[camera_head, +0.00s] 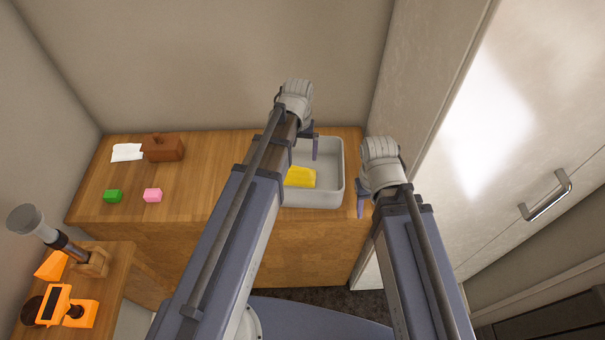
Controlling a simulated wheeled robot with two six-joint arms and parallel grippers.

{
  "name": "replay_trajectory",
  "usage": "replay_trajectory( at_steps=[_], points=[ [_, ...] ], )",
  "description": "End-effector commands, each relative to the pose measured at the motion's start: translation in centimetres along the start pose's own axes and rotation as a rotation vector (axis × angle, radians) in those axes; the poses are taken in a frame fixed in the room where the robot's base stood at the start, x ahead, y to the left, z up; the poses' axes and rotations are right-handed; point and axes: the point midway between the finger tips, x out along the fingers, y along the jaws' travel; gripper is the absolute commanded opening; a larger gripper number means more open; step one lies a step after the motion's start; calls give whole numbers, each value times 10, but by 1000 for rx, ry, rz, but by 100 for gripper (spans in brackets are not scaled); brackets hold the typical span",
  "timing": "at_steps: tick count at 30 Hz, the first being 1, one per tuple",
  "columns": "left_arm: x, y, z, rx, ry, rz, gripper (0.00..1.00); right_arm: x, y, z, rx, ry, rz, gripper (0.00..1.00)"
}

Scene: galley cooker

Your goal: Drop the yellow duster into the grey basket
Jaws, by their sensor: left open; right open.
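The yellow duster (301,177) lies inside the grey basket (337,188), on its floor toward the left. The basket stands on the wooden counter, and my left arm hides its left part. My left gripper (314,148) is above the basket, apart from the duster, open and empty. My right gripper (361,204) is just right of the basket near the counter's right end, open and empty. Its fingers are partly hidden by its own arm.
An orange device (68,306) stands on the lower left surface. A pale cabinet with a handle (545,201) stands right.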

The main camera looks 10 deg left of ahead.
Motion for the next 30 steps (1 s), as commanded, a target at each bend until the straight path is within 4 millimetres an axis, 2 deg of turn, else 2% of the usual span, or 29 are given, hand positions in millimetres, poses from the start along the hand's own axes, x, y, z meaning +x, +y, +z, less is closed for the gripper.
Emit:
replay_trajectory(
  at_steps=[8,22,30],
  points=[
    [-14,0,0,0,0,0,100,-14,1,1,0,0,0,50],
    [-72,0,0,0,0,0,100,-72,7,4,6,0,-1,50],
    [-78,0,0,0,0,0,100,-78,7,5,9,0,-2,50]
  ],
)
